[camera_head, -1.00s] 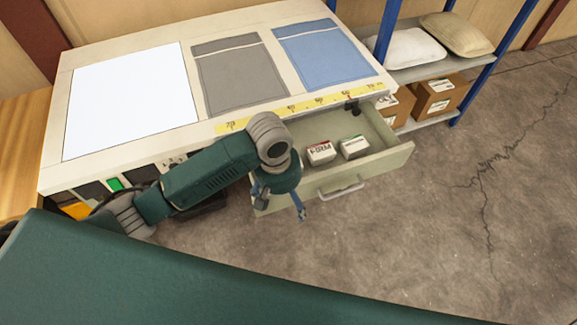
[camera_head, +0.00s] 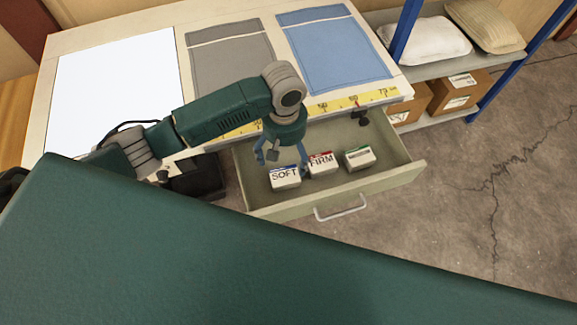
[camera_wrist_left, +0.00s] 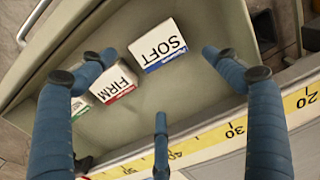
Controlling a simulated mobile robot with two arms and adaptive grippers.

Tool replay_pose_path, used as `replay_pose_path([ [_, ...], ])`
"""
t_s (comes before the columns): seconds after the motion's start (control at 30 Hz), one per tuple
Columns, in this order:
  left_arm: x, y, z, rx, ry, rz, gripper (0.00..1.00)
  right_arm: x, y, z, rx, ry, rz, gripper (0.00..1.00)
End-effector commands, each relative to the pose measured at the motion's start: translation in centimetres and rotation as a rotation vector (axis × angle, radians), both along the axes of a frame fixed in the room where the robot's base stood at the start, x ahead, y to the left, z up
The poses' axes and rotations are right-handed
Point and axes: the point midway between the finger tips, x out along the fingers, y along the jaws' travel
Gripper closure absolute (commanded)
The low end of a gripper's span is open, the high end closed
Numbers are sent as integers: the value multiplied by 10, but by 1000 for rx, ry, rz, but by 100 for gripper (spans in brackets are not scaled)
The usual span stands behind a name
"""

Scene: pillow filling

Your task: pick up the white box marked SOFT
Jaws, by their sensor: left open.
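The white box marked SOFT (camera_head: 285,178), with a blue stripe, sits in the open drawer, leftmost of three boxes. In the left wrist view the SOFT box (camera_wrist_left: 158,46) lies between the spread fingertips, a little beyond them, with clear gaps on both sides. My left gripper (camera_head: 281,158) is open and empty, just above and behind the SOFT box. One finger passes close to the gap between SOFT and FIRM; I cannot tell whether it touches either. My right gripper is not in view.
The FIRM box (camera_head: 322,165), red-striped, stands close beside SOFT. A green-striped box (camera_head: 360,158) is further right. The drawer (camera_head: 390,178) has raised walls and a front handle (camera_head: 341,208). The tabletop edge with a yellow ruler (camera_head: 340,104) lies behind. Shelves with pillows (camera_head: 430,40) stand right.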

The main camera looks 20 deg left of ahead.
Motion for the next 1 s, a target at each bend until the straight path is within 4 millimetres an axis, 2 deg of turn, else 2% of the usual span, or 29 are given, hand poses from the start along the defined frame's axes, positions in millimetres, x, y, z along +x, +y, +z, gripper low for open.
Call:
replay_pose_path([
  [0.2,-2,0,-35,2,3,1,12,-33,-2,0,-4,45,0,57],
  [0.37,-2,0,-46,1,2,-1,12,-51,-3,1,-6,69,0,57],
  [0.47,-3,1,-56,2,3,0,12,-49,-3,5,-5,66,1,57],
  [0.73,-6,1,-93,2,2,-1,12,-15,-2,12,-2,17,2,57],
  [1.0,-5,1,-98,1,1,-1,12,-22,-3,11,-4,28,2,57],
])
